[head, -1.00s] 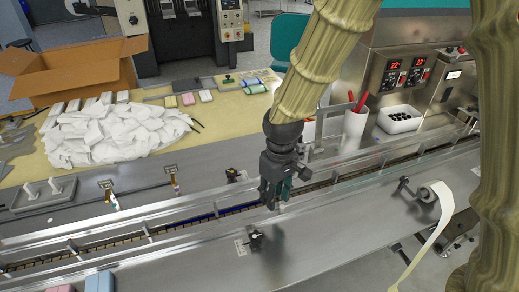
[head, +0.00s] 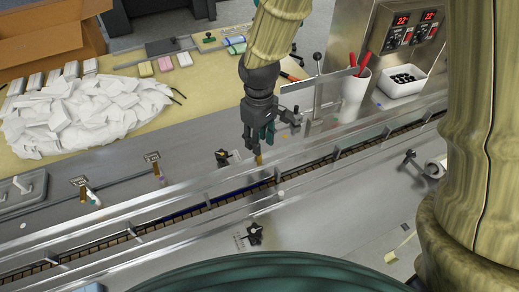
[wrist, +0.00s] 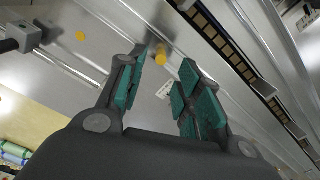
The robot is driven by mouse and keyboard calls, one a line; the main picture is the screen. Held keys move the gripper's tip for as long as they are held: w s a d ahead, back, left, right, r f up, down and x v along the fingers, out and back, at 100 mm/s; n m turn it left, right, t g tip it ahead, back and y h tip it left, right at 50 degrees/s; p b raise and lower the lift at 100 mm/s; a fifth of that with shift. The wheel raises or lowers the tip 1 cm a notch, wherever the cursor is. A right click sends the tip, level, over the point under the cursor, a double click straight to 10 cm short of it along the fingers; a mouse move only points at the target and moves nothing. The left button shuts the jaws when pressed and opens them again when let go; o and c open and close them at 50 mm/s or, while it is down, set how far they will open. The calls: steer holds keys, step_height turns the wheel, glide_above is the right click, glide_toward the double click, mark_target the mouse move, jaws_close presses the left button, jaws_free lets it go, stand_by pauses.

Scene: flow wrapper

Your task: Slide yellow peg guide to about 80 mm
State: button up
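The yellow peg guide (wrist: 161,54) shows in the wrist view as a short yellow cylinder just beyond my fingertips, roughly between them. In the head view a small yellow peg (head: 258,160) stands on the steel deck behind the conveyor channel, just below my gripper (head: 261,143). My gripper is open, with its teal pads (wrist: 158,82) apart and nothing held between them. A gap between pads and peg seems to remain, but exact contact cannot be told. A small white label (wrist: 165,92) lies on the deck by the peg; its marks are too small to read.
The conveyor channel (head: 190,213) with steel rails runs diagonally in front of the peg. A black knob (head: 222,157) stands left of my gripper, another (head: 254,234) on the near deck. A white cup (head: 353,95) and white bin (head: 402,83) are to the right.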

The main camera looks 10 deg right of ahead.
steer(key=shift+s+f+p, duration=0.15)
steer(key=shift+f+p, duration=0.15)
steer(key=shift+f, duration=2.4)
steer(key=shift+c, duration=0.4)
jaws_close()
